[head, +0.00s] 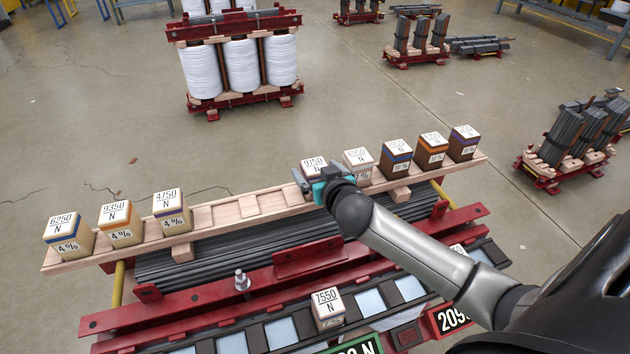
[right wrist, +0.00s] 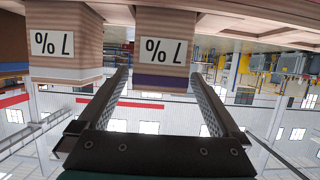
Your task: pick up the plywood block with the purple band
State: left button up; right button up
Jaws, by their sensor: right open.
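The plywood block with the purple band (right wrist: 163,50) hangs upside down in the right wrist view, with layered sides and a "% L" label. In the head view it appears to be the block marked 9750 N (head: 314,162), with its front mostly hidden by my right gripper. My right gripper (head: 308,182) is open at this block. In the wrist view its fingertips (right wrist: 160,73) lie on either side of the block, with small gaps showing; how deep they reach around it I cannot tell. My left gripper is not in view.
A similar block with a white band (right wrist: 65,45) stands close beside it. Several more blocks stand on the wooden rail (head: 236,208), including 4750 N (head: 171,210), also purple-banded. Empty slots lie left of my gripper. A 7550 N block (head: 327,308) sits on the nearer rack.

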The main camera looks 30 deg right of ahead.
jog(key=shift+w+d+f, duration=0.15)
jog(key=shift+w+f, duration=0.1)
jog(key=shift+w, duration=0.35)
jog(key=c, duration=1.5)
jog(key=shift+c, duration=0.4)
jog(key=shift+r, duration=0.15)
